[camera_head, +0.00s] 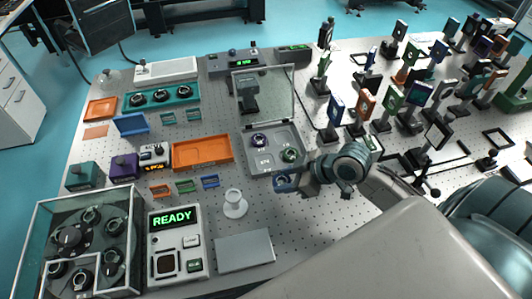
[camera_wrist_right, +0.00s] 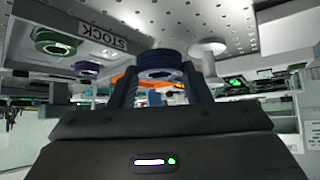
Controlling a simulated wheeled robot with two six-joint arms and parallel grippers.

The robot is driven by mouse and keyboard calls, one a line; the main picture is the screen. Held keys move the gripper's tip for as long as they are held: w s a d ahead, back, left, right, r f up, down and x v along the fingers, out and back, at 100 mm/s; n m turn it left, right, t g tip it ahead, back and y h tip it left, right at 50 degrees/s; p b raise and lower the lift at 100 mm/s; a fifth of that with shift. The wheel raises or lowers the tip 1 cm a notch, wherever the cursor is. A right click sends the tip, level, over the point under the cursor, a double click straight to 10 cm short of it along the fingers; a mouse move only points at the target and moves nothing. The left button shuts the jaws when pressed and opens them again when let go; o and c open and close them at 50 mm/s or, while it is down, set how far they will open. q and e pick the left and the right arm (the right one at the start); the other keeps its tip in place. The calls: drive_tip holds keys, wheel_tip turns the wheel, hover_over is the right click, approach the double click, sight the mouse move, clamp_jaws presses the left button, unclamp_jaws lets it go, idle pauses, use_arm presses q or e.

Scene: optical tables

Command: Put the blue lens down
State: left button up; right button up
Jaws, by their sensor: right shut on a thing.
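The blue lens (camera_head: 284,183) is a dark blue ring between the fingers of my right gripper (camera_head: 286,184), which is shut on it. In the right wrist view the blue lens (camera_wrist_right: 160,64) sits between the two dark fingertips, held apart from the tray. The lens and gripper are just in front of a grey stock tray (camera_head: 252,168) with a raised clear lid (camera_head: 266,94). In the tray sit a purple lens (camera_head: 259,140) at the back left and a green lens (camera_head: 290,155) at the right. My left gripper does not show.
A white round stand (camera_head: 234,204) is left of the gripper. A flat grey plate (camera_head: 245,250) and a device reading READY (camera_head: 178,243) lie nearer. An orange tray (camera_head: 202,152) is left of the stock tray. Several mounted optics crowd the right side.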

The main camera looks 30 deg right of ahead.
drive_tip(key=w+p, duration=0.1)
drive_tip(key=w, duration=0.3)
drive_tip(key=w+d+p, duration=0.1)
drive_tip(key=w, duration=0.3)
drive_tip(key=w+f+p, duration=0.1)
drive_tip(key=w, duration=0.3)
drive_tip(key=shift+d, duration=0.15)
wheel_tip(320, 180, down, 3)
drive_tip(key=shift+p, duration=0.9)
drive_tip(key=shift+f, duration=0.35)
